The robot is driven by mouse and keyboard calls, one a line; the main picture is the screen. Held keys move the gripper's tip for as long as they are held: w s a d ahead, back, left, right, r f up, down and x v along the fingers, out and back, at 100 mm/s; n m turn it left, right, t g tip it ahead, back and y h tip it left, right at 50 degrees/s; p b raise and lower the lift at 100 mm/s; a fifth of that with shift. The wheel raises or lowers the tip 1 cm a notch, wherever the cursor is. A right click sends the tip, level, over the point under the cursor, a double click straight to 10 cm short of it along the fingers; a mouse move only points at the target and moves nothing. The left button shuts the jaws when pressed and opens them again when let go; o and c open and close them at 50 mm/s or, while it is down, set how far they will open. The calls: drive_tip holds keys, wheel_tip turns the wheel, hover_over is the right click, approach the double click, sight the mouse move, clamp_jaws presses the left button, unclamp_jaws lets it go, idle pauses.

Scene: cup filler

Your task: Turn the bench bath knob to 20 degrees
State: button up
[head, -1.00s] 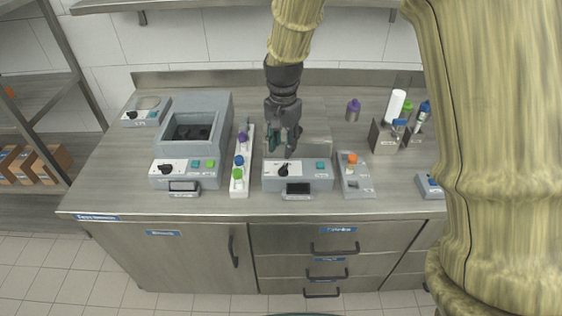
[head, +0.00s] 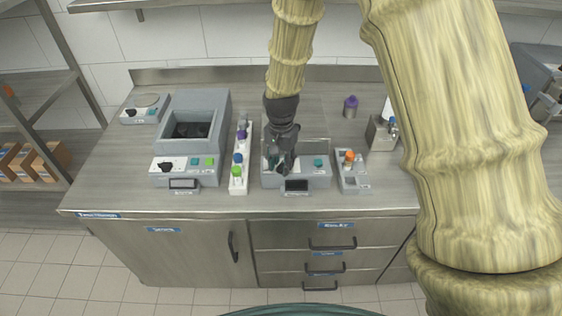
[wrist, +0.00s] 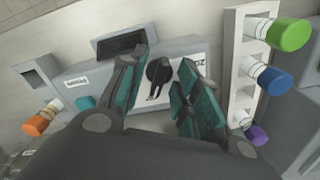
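The black knob (wrist: 158,72) sits on a white panel of the middle grey unit (head: 310,180), which has a dark display (head: 296,186) and a teal button. My gripper (wrist: 164,66) is open over this panel, with the knob showing between its two teal-padded fingers in the wrist view. I cannot tell whether the fingers touch the knob. In the head view my gripper (head: 281,164) hides most of the knob.
A white rack (head: 238,185) with colored-cap vials stands left of the middle unit, close to my gripper. A small grey holder (head: 354,185) with an orange cap stands to its right. A purple-capped bottle (head: 350,107) stands behind. The front bench strip is clear.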

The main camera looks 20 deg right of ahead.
clamp_jaws()
drive_tip(key=shift+n, duration=0.3)
drive_tip(key=n+p, duration=0.1)
drive_tip(key=n, duration=0.4)
drive_tip(key=shift+d, duration=0.1)
drive_tip(key=n+p, duration=0.1)
drive_tip(key=n, duration=0.4)
drive_tip(key=shift+d+n, duration=0.15)
drive_tip(key=shift+n, duration=0.15)
drive_tip(key=n+p, duration=0.1)
drive_tip(key=n, duration=0.5)
drive_tip(key=shift+d+p, duration=0.1)
drive_tip(key=shift+p, duration=0.3)
drive_tip(key=n+p, duration=0.1)
drive_tip(key=n, duration=0.5)
drive_tip(key=shift+w+d+n, duration=0.1)
drive_tip(key=shift+w+n, duration=0.05)
drive_tip(key=shift+n, duration=0.15)
